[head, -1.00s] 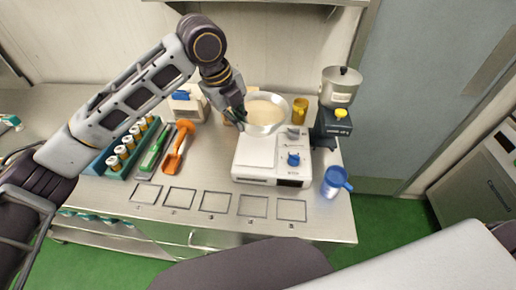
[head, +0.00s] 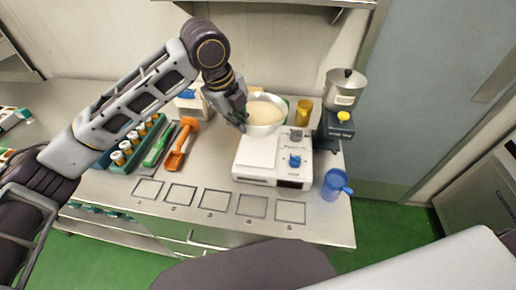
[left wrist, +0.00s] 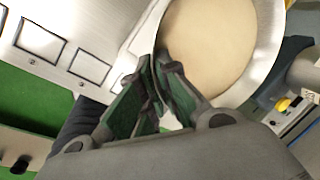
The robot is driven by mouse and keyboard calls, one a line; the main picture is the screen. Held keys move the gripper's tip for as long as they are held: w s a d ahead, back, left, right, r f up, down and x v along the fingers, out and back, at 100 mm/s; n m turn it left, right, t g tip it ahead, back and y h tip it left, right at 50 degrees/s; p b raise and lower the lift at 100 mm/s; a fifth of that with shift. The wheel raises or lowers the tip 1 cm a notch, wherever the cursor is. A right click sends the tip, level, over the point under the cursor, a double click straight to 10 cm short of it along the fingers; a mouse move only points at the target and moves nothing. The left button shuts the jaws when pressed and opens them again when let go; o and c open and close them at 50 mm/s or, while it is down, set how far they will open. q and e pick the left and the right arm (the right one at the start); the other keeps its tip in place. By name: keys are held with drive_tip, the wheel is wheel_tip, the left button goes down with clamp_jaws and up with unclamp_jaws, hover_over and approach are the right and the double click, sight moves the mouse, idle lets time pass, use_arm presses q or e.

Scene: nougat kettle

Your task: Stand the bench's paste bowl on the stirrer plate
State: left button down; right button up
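The paste bowl (head: 266,112) is a wide pale bowl filled with cream-coloured paste. It shows in the head view over the back edge of the white stirrer plate (head: 257,150), looking about level. I cannot tell whether it is raised or touching. My left gripper (head: 240,118) is at the bowl's left rim. In the left wrist view, my left gripper's green-padded fingers (left wrist: 158,98) are close together on the rim of the bowl (left wrist: 215,45). The plate's front top is bare, with a blue knob to its right. My right gripper is not in view.
A blue mug (head: 334,185) stands right of the plate, and a device with a metal pot (head: 344,88) behind it. A yellow cup (head: 303,112) is close behind. An orange scoop (head: 181,146) and a vial rack (head: 125,156) lie left. Outlined squares at the front are empty.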

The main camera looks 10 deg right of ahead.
use_arm(q)
drive_tip(key=shift+d, duration=0.1)
idle(0.6)
wheel_tip(320, 180, down, 6)
idle(0.4)
drive_tip(key=shift+f, duration=0.1)
drive_tip(key=shift+s+f, duration=0.1)
drive_tip(key=shift+f, duration=1.75)
drive_tip(key=c, duration=1.7)
unclamp_jaws()
drive_tip(key=shift+f, duration=0.1)
drive_tip(key=shift+o, duration=0.3)
